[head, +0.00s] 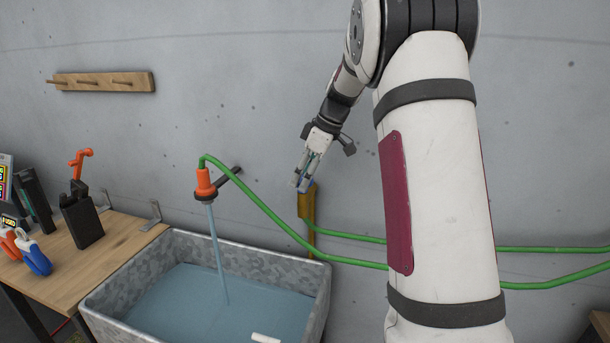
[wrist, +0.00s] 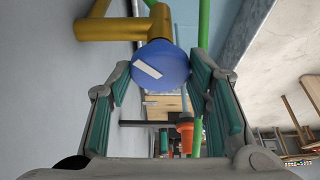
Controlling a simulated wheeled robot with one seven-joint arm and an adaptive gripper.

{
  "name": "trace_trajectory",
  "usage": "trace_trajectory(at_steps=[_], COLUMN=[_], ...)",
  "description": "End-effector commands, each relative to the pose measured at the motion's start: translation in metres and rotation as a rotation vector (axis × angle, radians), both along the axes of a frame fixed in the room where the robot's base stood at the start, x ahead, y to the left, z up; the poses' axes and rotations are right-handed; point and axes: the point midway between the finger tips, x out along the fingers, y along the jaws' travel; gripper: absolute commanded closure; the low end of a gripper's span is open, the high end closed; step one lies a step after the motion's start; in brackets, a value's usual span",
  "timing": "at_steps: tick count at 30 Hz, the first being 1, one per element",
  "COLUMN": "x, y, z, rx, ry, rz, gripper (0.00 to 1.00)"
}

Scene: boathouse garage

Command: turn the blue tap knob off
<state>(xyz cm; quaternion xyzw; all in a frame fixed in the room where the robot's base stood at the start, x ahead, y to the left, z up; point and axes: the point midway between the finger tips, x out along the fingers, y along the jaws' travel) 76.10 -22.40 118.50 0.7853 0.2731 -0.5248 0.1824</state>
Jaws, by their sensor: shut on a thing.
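The blue tap knob (wrist: 160,66) is round with a white bar mark that lies slanted in the wrist view. It sits on the end of a yellow tap pipe (wrist: 113,29), which also shows against the wall in the head view (head: 307,207). My gripper (head: 302,182) is at the tap, its fingers on either side of the knob and shut on it. In the head view the knob is mostly hidden by the fingers. Water (head: 218,255) runs from an orange nozzle (head: 206,183) on a green hose.
A metal basin (head: 322,300) with water stands below the nozzle. A green hose (head: 280,225) loops across in front of the wall to the right. A wooden bench (head: 125,232) with tools is at the left. A wooden peg rail (head: 103,81) hangs above.

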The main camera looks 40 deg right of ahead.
Motion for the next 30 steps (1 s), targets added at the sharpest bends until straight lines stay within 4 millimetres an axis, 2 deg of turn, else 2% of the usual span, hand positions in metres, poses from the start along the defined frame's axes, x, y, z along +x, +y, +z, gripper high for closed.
trace_trajectory(at_steps=[30], x=[0.0], y=[0.0073], z=[0.0004], rx=[-0.002], ry=[-0.002], rz=[-0.958], gripper=[0.82])
